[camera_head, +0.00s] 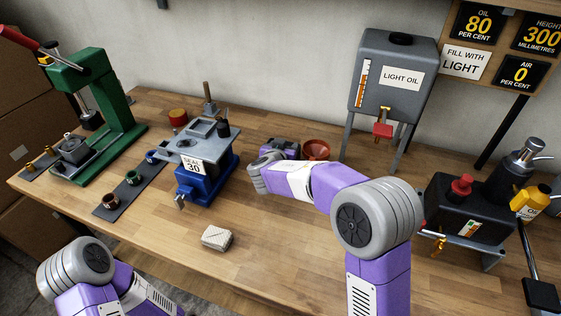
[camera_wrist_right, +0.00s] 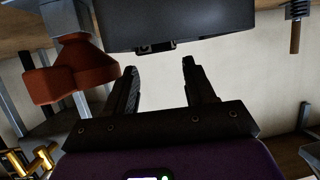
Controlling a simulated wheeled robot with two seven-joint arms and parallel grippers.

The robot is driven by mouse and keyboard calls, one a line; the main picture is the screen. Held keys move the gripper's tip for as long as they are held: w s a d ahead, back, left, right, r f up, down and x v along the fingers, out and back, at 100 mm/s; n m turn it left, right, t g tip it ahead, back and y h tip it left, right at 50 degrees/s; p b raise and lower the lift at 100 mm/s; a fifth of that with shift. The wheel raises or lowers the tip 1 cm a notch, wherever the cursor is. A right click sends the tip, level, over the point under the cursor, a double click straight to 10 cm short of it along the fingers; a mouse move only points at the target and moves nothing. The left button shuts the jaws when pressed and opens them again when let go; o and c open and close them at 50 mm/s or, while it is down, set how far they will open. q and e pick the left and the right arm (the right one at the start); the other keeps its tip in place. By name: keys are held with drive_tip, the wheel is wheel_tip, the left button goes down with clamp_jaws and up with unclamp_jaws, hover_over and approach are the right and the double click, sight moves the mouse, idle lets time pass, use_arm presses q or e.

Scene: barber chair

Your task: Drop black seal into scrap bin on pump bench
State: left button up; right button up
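I cannot pick out the black seal or the scrap bin for certain. A grey-topped blue fixture (camera_head: 205,160) bears a "SEAL 30" sign and a short black cylinder (camera_head: 222,129). My right gripper (camera_wrist_right: 159,65) is open in the right wrist view. Its two dark fingers stand apart, with pale wall showing between them. A large dark rounded shape (camera_wrist_right: 180,22) lies beyond the fingertips; I cannot tell what it is. In the head view my right arm hides most of that gripper. My left arm is at the bottom left; its fingers are not visible.
A red funnel (camera_head: 316,150) stands behind my right arm, below the light oil tank (camera_head: 397,76). A green press (camera_head: 100,110) is at the left. Small bushings lie on a dark mat (camera_head: 128,192). A folded cloth (camera_head: 216,238) lies in front. The black pump unit (camera_head: 465,210) is at the right.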

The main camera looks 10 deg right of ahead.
drive_tip(key=o, duration=0.3)
drive_tip(key=v, duration=0.7)
drive_tip(key=shift+s, duration=0.25)
drive_tip(key=shift+a+r, duration=0.1)
drive_tip(key=shift+r, duration=0.05)
